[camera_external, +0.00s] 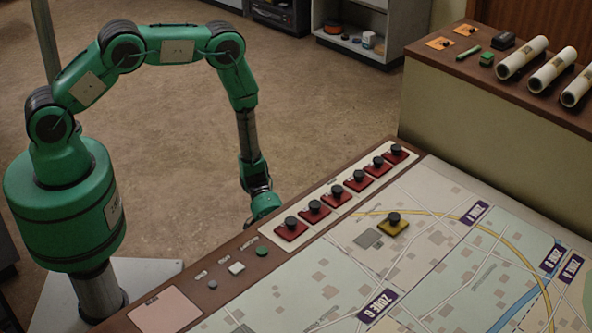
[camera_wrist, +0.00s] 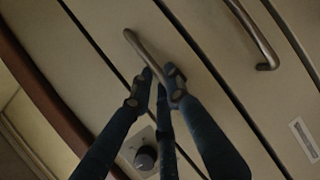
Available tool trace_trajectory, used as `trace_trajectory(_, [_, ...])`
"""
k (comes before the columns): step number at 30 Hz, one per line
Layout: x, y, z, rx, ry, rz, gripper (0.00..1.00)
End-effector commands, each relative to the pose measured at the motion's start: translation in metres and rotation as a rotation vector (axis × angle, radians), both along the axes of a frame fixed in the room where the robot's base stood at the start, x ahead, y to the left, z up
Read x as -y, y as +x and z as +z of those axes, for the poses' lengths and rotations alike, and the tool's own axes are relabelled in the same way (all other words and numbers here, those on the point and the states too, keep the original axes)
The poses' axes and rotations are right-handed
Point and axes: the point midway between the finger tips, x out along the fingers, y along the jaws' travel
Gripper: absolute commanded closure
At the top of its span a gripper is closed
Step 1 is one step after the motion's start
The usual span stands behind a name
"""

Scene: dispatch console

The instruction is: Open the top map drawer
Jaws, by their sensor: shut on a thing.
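In the wrist view the drawer fronts run slantwise across the picture. The top map drawer (camera_wrist: 113,28) is the front nearest the brown console edge that carries a handle. Its curved metal bar handle (camera_wrist: 140,47) slants down to the right. My gripper (camera_wrist: 160,84) is shut on the lower end of this handle, its dark fingers around the bar. The drawer front looks level with its neighbours; I see no clear gap. In the external view my arm reaches down beside the console, and the fingers, handle and drawers are hidden behind its edge.
A second bar handle (camera_wrist: 255,38) is on the neighbouring front, with a label holder (camera_wrist: 303,138) farther right. A dark round knob (camera_wrist: 145,157) sits near my fingers. The console top (camera_external: 420,290) overhangs beside my arm. Open floor (camera_external: 330,110) lies behind it.

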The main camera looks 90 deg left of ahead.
Motion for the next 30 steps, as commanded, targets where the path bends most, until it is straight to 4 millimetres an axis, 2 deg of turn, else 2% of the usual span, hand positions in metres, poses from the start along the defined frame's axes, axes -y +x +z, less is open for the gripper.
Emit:
trace_trajectory(5, [-0.013,-0.011,-0.001,-0.001,0.001,0.004,1.0])
trace_trajectory(11, [-0.039,-0.035,-0.001,0.0,0.001,0.006,1.0])
trace_trajectory(30, [-0.157,-0.154,-0.002,0.0,0.003,0.008,1.0])
